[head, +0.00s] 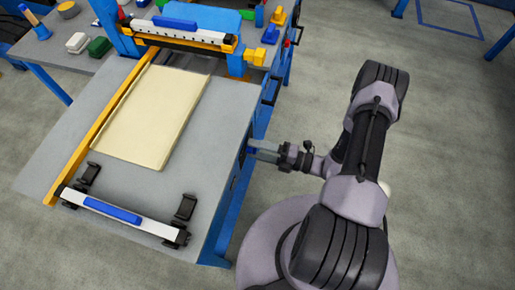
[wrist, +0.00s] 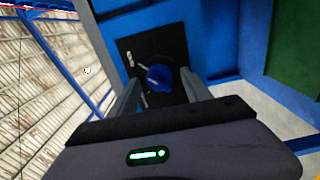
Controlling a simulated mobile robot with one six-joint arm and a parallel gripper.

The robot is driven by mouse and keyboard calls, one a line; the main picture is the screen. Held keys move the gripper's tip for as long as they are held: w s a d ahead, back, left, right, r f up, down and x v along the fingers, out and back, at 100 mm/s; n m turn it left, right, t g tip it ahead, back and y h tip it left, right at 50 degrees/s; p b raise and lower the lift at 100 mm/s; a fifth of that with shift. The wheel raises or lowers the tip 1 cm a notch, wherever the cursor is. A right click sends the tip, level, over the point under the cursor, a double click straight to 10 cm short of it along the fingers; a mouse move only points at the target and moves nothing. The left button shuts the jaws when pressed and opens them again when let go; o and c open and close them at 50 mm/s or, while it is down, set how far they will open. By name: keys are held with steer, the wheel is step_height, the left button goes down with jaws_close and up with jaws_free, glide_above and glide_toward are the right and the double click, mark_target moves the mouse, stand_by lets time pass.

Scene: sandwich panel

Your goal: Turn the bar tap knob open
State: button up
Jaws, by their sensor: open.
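In the wrist view a round blue knob (wrist: 159,77) sits on a dark panel (wrist: 172,45) fixed to a blue surface. My gripper (wrist: 160,88) is open, with one finger to each side of the knob in the picture. I cannot tell whether either finger touches it. In the head view my gripper (head: 255,149) reaches the right side of the grey-topped workbench (head: 212,190). The knob is hidden there by the bench edge and my gripper.
A cream panel (head: 150,115) lies on the bench beside a yellow rail (head: 100,130). A white bar with a blue handle (head: 112,211) lies near the front edge. Blue bench legs stand close to my gripper. The floor (head: 450,150) to the right is clear.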

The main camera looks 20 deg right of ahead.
steer(key=p+v, duration=0.2)
steer(key=v, duration=1.5)
steer(key=shift+s+d+p, duration=0.15)
steer(key=shift+p, duration=0.15)
steer(key=w+a+r+n+g+h, duration=0.25)
steer(key=r+n+g, duration=0.25)
steer(key=r+n, duration=0.4)
steer(key=w+a+r+n+g+h, duration=0.25)
steer(key=r+n+g, duration=0.35)
steer(key=r+n, duration=0.35)
steer(key=s+a+r+n+t+h, duration=0.3)
steer(key=a+r+n, duration=0.3)
steer(key=r+n, duration=0.3)
steer(key=s+a+r+n+t+h, duration=0.3)
steer(key=s+a+r+n+h, duration=0.1)
steer(key=a+r+n, duration=0.3)
step_height(320, 180, up, 2)
steer(key=n, duration=0.4)
steer(key=shift+n+h, duration=0.3)
steer(key=shift+n, duration=0.05)
